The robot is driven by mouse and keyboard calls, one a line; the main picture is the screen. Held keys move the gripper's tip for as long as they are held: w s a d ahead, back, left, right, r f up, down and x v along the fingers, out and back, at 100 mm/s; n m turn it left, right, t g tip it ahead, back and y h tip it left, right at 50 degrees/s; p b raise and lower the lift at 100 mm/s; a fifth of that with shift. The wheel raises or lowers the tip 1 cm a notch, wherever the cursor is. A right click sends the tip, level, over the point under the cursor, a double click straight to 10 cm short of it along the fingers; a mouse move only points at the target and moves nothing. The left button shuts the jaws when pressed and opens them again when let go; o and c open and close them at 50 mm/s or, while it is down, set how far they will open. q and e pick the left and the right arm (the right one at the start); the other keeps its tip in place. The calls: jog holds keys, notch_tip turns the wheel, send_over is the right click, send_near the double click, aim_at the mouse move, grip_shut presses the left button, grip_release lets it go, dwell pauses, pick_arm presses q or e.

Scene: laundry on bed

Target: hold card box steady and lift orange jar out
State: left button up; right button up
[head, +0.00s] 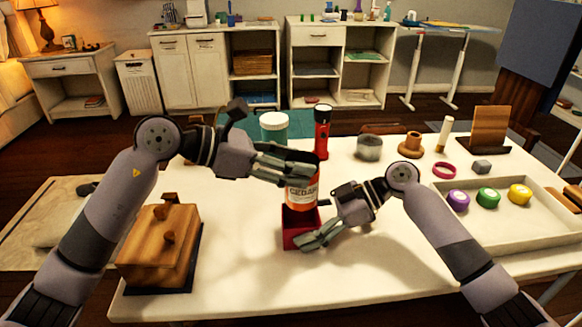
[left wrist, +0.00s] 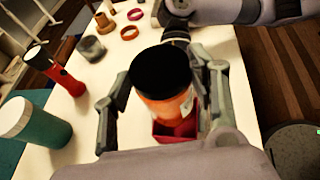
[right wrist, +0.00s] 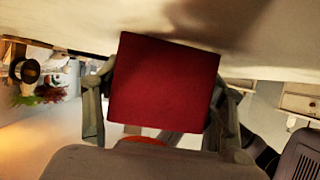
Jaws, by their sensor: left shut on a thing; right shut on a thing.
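The orange jar (head: 302,193) has a label and a black lid, seen from above in the left wrist view (left wrist: 163,72). My left gripper (head: 300,165) is shut around its upper part. The dark red card box (head: 298,238) stands open-topped on the table directly below the jar. Part of its inside shows under the jar in the left wrist view (left wrist: 178,130). Most of the jar is above the rim; I cannot tell whether its bottom is clear. My right gripper (head: 320,236) is shut on the box, whose flat face fills the right wrist view's middle (right wrist: 165,82).
A red flashlight (head: 321,132) and a white-lidded teal jar (head: 274,127) stand just behind. A wooden box (head: 158,245) is at the left. A tray (head: 500,232) with coloured round pieces lies at the right. The table's front middle is clear.

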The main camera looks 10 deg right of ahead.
jog(key=o, duration=0.9)
jog(key=shift+o, duration=0.2)
